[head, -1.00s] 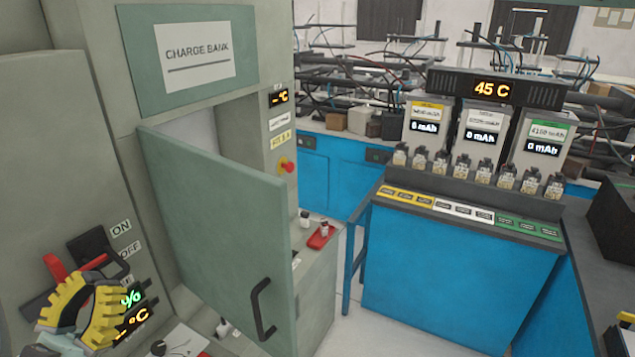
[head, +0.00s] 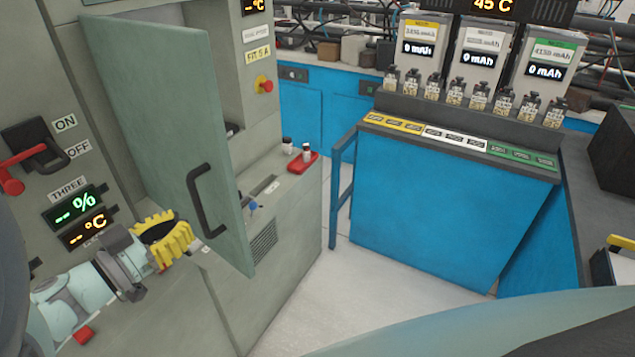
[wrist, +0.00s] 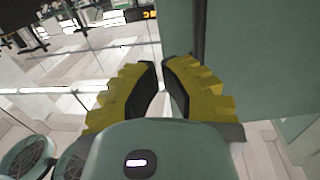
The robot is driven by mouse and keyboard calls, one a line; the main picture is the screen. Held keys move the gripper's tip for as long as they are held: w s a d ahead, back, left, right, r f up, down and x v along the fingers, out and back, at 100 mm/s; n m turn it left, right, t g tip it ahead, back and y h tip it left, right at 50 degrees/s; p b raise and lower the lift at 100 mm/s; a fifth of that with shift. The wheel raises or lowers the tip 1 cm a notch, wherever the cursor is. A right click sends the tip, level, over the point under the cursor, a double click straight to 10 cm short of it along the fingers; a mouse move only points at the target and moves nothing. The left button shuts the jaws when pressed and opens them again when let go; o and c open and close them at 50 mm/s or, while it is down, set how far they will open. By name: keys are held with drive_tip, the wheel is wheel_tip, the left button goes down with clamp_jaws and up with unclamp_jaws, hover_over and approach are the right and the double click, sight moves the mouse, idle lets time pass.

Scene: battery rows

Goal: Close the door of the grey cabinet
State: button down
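The grey-green cabinet door (head: 165,130) stands ajar in the head view, swung out from the grey cabinet (head: 262,190). Its dark bar handle (head: 205,202) is on the outer face near the free edge. My gripper (head: 188,232), with yellow ridged fingers, is low at the left, on the outer side of the door and near its lower part. I cannot tell whether it touches the door. In the wrist view my gripper (wrist: 162,65) shows a narrow gap between its fingertips, with nothing held. A grey-green panel, probably the door (wrist: 265,60), fills the right.
A red lever switch (head: 30,165) and lit displays (head: 78,212) are on the panel at left. A red tray (head: 303,163) with small items sits on the ledge beside the door. A blue bench (head: 440,200) stands at right; pale floor (head: 310,285) lies between.

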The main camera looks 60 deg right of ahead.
sight(229, 192)
drive_tip(key=d+p, duration=0.1)
drive_tip(key=d, duration=0.2)
drive_tip(key=d+p, duration=0.1)
drive_tip(key=d, duration=0.4)
drive_tip(key=shift+s+d+r+p, duration=0.2)
drive_tip(key=shift+s+d+p, duration=0.1)
drive_tip(key=shift+p, duration=0.1)
drive_tip(key=shift+d+f, duration=0.2)
drive_tip(key=shift+d, duration=0.15)
drive_tip(key=shift+s+d, duration=0.1)
